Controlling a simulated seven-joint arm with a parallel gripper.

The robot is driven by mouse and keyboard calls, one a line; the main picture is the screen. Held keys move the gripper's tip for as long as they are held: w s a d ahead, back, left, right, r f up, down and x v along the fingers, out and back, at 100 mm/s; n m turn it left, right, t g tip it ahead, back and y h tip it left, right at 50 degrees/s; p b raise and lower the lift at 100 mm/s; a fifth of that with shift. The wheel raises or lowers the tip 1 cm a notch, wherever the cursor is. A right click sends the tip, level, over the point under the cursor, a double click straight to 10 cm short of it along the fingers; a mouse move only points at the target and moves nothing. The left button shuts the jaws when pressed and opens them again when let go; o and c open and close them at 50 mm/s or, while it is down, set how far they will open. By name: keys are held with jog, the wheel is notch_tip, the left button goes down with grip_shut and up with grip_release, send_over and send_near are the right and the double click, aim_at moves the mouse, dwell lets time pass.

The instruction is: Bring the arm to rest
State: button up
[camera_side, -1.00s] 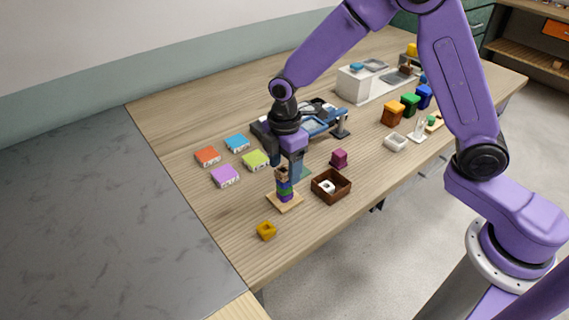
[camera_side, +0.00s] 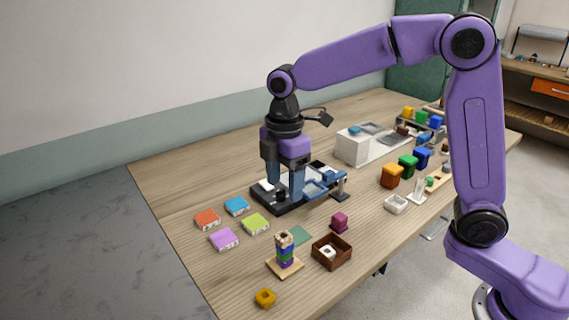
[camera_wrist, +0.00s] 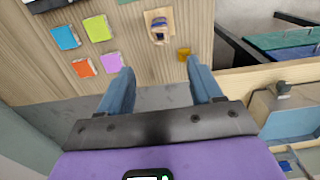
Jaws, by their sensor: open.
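My gripper (camera_side: 284,188) hangs above the wooden table (camera_side: 190,179) in the side view, with its blue fingers pointing down, apart and empty. In that view its fingers show in front of a black and blue tray-like device (camera_side: 318,189). In the wrist view the two fingers of my gripper (camera_wrist: 163,82) are well apart with nothing between them. A stack of colored rings on a post with a wooden base (camera_side: 285,252) stands upright near the table's front edge. It also shows in the wrist view (camera_wrist: 158,27), beyond the fingertips.
Red (camera_side: 207,219), blue (camera_side: 236,206), lime (camera_side: 256,223) and purple (camera_side: 223,239) flat blocks lie left. A brown box (camera_side: 331,250), a magenta block (camera_side: 339,221) and a yellow piece (camera_side: 265,298) lie near the front. Several colored bins and a white block (camera_side: 353,146) stand farther right.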

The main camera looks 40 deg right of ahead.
jog(key=s+d+f+m, duration=0.1)
jog(key=s+d, duration=0.3)
jog(key=s, duration=0.5)
jog(key=s+d+f+m, duration=0.1)
jog(key=s+d, duration=0.3)
jog(key=s, duration=0.5)
jog(key=s+d+f+m, duration=0.1)
jog(key=s+d+m, duration=0.2)
jog(key=s, duration=0.6)
jog(key=shift+s+d+f, duration=0.35)
jog(key=shift+d, duration=0.55)
